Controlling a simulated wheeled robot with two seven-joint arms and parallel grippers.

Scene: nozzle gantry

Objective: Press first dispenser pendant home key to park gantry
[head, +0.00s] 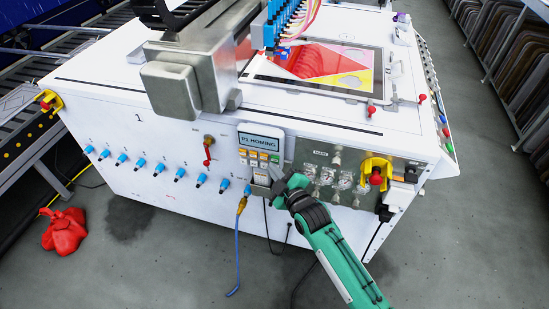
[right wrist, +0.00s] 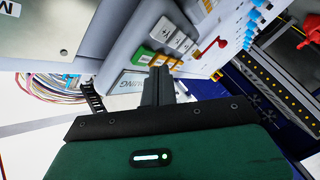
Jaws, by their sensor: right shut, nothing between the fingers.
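The dispenser pendant (head: 261,145) is mounted on the front face of the white machine. Its screen (head: 259,140) reads "P1 HOMING". Below the screen are rows of white and orange keys and a green key (head: 275,160); in the right wrist view the green key (right wrist: 143,55) shows just beyond my fingers. My right gripper (head: 275,174) is shut and empty, its fingertips at the lower part of the pendant. In the right wrist view the shut fingers (right wrist: 158,76) overlap the pendant's face and hide part of it. I cannot tell whether they touch a key. My left gripper is not in view.
The gantry head (head: 176,80) stands over the machine top, near a red and yellow printed panel (head: 320,65). A red emergency button (head: 376,179) is right of the pendant. A blue hose (head: 238,250) hangs below. A red bag (head: 65,231) lies on the floor at left.

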